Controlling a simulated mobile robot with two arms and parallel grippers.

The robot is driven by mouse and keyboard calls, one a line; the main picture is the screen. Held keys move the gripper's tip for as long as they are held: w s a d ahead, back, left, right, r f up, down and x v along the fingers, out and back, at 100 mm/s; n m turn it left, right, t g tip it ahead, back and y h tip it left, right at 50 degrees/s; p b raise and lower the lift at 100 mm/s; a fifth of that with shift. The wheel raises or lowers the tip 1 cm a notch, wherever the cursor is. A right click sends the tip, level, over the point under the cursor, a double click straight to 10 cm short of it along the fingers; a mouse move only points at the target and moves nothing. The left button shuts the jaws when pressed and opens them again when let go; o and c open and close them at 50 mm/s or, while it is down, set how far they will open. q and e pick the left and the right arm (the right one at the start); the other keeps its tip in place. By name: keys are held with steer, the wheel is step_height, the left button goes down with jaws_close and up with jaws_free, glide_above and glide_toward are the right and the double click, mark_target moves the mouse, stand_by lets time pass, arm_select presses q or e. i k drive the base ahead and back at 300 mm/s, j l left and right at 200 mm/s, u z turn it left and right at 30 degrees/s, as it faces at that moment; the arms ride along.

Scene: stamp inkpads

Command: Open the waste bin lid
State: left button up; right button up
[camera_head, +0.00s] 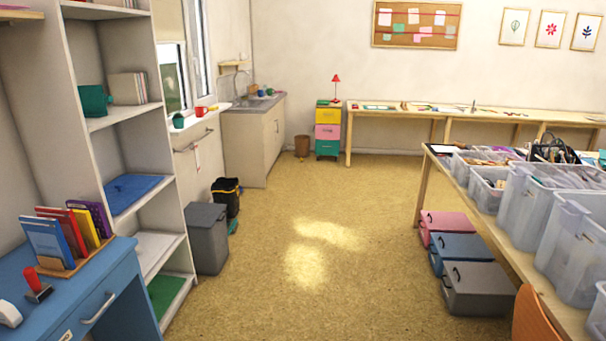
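A grey bin (208,240) with a flat grey lid (204,215) stands on the floor at the left, just right of the white shelf unit. Its lid looks shut. A small brown open-topped basket (302,146) stands on the floor by the far wall; it shows no lid. Neither of my grippers is in view.
A black bag (227,195) stands just behind the grey bin. The white shelf unit (135,150) and a blue desk (110,295) are at the left. A long table (480,215) with clear tubs is at the right, with lidded boxes below. The middle floor is clear.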

mark_target(196, 215)
steer(key=i+u, duration=0.15)
steer(key=i, duration=0.55)
steer(key=i+l+u, duration=0.15)
steer(key=i, duration=0.55)
steer(key=i+l+u, duration=0.15)
steer(key=i, duration=0.55)
